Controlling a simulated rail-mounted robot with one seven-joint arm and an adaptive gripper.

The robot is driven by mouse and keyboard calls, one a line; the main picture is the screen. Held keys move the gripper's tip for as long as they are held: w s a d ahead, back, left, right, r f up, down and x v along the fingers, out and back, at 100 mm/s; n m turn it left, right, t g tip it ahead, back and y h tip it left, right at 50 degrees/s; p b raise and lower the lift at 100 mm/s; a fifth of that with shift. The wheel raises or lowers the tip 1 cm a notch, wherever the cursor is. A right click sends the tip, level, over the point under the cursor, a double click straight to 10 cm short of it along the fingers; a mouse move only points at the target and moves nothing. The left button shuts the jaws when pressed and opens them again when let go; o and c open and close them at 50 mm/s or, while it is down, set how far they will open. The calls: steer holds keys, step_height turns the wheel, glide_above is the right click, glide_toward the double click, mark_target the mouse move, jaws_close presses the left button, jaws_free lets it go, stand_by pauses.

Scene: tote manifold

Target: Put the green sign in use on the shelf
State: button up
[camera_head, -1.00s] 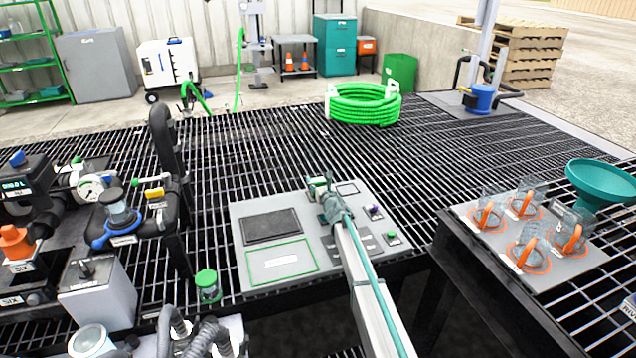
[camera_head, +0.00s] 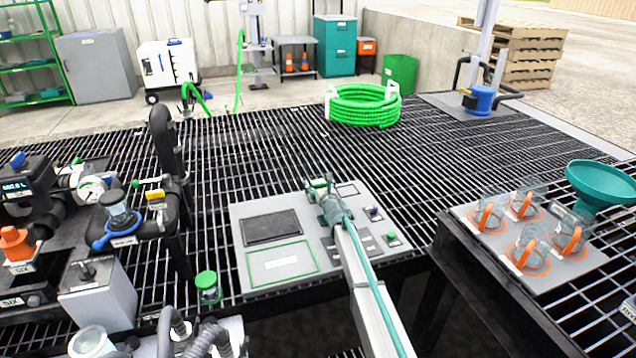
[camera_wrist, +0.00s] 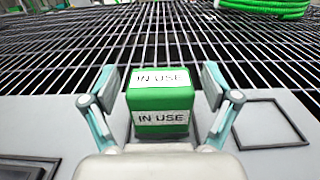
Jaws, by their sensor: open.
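The green sign is a block with white "IN USE" labels on its top and front, seen in the wrist view (camera_wrist: 160,101). It sits upright on the grey panel (camera_head: 236,222), near its back edge. My gripper (camera_head: 320,184) is open, with one finger on each side of the sign in the wrist view (camera_wrist: 158,82). Small gaps show between fingers and block. In the head view my gripper hides most of the sign. A green rack with several shelves (camera_head: 60,52) stands at the far left back.
The panel has a dark rectangle (camera_head: 270,227), a green-outlined area (camera_head: 282,264) and small buttons. A green-lidded jar (camera_head: 207,287) and valves stand left. A tray with several orange-handled jars (camera_head: 572,268) is right. Coiled green hose (camera_head: 362,105) lies behind; the grating between is clear.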

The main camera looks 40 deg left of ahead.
steer(key=v, duration=0.8)
steer(key=shift+s+d+r, duration=0.1)
steer(key=shift+r, duration=0.15)
step_height(320, 180, up, 6)
steer(key=p, duration=0.1)
steer(key=shift+w+a+r, duration=0.2)
steer(key=shift+w+a, duration=0.05)
steer(key=shift+a, duration=0.1)
steer(key=shift+o, duration=0.4)
steer(key=shift+r, duration=0.6)
